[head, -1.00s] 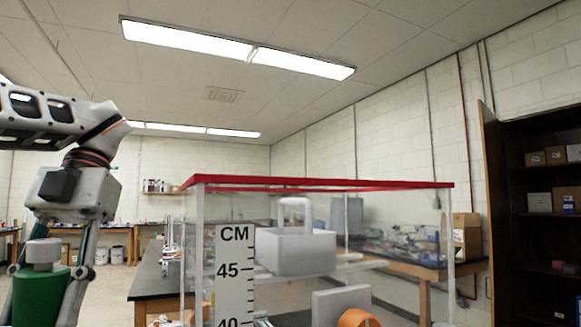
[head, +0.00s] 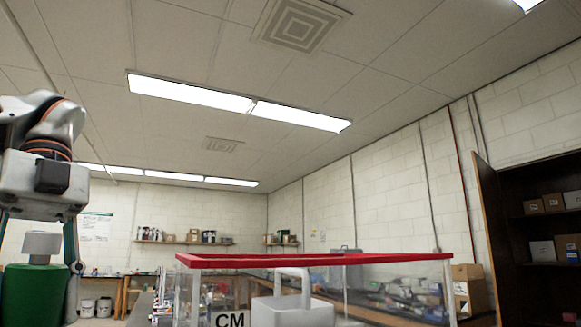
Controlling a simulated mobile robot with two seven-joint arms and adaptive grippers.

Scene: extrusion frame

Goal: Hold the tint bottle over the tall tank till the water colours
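The tint bottle is a green cylinder (head: 36,296) with a grey cap, upright at the lower left. My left gripper (head: 38,310) has its fingers on both sides of the bottle and holds it in the air; the fingertips are cut off by the frame. The tall tank has clear walls and a red rim (head: 315,259) at the lower middle. The bottle is left of the tank in the picture, apart from its rim. Any water inside is out of view. My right gripper is out of view.
A white box with a handle (head: 290,312) shows through the tank wall. A dark shelf cabinet (head: 535,230) with boxes stands at the right. Benches and a wall shelf (head: 185,242) are at the back. The air above the tank is clear.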

